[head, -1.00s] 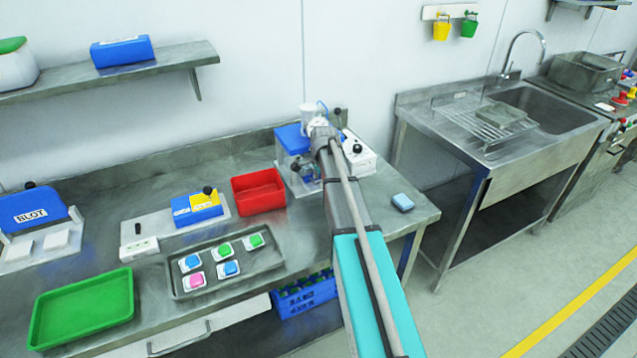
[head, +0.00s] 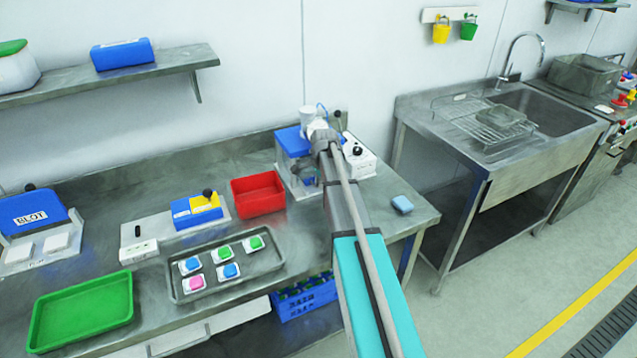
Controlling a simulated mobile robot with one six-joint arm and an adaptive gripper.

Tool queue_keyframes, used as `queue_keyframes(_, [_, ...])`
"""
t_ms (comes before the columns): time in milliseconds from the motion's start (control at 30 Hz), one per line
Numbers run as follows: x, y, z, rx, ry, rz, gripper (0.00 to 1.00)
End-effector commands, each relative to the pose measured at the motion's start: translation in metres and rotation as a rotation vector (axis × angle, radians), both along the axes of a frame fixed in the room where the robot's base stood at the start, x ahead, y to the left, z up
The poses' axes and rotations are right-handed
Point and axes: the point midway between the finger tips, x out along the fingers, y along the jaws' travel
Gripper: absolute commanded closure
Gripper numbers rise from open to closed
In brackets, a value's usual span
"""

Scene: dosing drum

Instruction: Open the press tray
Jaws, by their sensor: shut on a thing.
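The blue-topped press (head: 293,140) stands at the back right of the steel bench, against the wall. Its clear lower part and base are partly hidden by my arm. I cannot make out the press tray clearly. My gripper (head: 308,181) is low at the front of the press, mostly hidden among the press parts and beside my arm. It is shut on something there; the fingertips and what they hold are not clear.
A red bin (head: 258,194) stands just left of the press, and a white box with a black knob (head: 358,152) is to its right. A grey tray (head: 223,274) with several coloured pieces and a green tray (head: 82,311) lie further left.

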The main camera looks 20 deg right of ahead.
Motion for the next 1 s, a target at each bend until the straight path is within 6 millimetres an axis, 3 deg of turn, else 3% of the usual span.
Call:
queue_keyframes(267, [-0.035, 0.001, 0.0, 0.004, 0.002, 0.002, 1.0])
queue_keyframes(700, [-0.127, -0.002, -0.001, 0.005, 0.002, 0.0, 1.0])
queue_keyframes(1000, [-0.156, -0.004, -0.001, 0.005, 0.001, 0.002, 1.0])
